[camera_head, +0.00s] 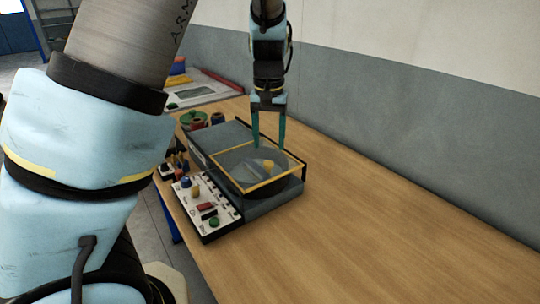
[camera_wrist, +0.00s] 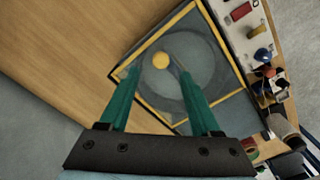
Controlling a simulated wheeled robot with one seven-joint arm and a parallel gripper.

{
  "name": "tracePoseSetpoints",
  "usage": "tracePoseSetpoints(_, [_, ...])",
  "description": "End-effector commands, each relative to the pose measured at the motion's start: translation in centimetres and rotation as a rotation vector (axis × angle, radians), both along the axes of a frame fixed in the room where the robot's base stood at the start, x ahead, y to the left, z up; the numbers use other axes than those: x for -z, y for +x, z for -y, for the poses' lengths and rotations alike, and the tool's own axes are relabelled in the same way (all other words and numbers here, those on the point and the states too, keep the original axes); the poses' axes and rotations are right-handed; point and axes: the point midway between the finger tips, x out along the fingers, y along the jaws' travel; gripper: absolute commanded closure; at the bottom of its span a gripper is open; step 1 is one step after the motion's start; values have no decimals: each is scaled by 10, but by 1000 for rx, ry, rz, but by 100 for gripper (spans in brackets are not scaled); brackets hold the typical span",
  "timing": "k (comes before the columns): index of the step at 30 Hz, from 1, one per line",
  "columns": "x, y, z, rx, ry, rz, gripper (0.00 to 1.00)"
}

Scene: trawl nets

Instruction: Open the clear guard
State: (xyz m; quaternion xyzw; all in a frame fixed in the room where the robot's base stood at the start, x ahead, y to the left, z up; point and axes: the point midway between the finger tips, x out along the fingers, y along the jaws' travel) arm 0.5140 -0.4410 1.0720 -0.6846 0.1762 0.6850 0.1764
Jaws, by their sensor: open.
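The clear guard (camera_head: 234,178) is a see-through panel with a yellow frame, lying over the round dark bowl of a grey machine (camera_head: 230,138). It looks shut. A yellow knob (camera_head: 268,164) shows at the guard, and it also appears in the wrist view (camera_wrist: 161,60). My gripper (camera_head: 269,145) points down over the guard's far edge, its two teal fingers apart with nothing between them. In the wrist view the fingers (camera_wrist: 154,80) reach over the yellow frame (camera_wrist: 152,40). I cannot tell whether they touch it.
A white control panel (camera_head: 190,207) with coloured buttons and knobs runs along the machine's front. Spools (camera_head: 194,120) and small items stand beside the machine. The wooden table (camera_head: 370,225) is clear to the right. A grey wall (camera_head: 400,120) rises behind it.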

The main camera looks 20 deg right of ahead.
Motion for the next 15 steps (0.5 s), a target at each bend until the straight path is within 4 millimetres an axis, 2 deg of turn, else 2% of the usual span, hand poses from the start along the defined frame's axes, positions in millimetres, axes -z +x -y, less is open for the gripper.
tracePoseSetpoints(6, [37,0,-1,-2,4,-3,36])
tracePoseSetpoints(10, [51,0,-1,-1,1,-2,36])
tracePoseSetpoints(15, [58,0,0,-1,-1,0,36])
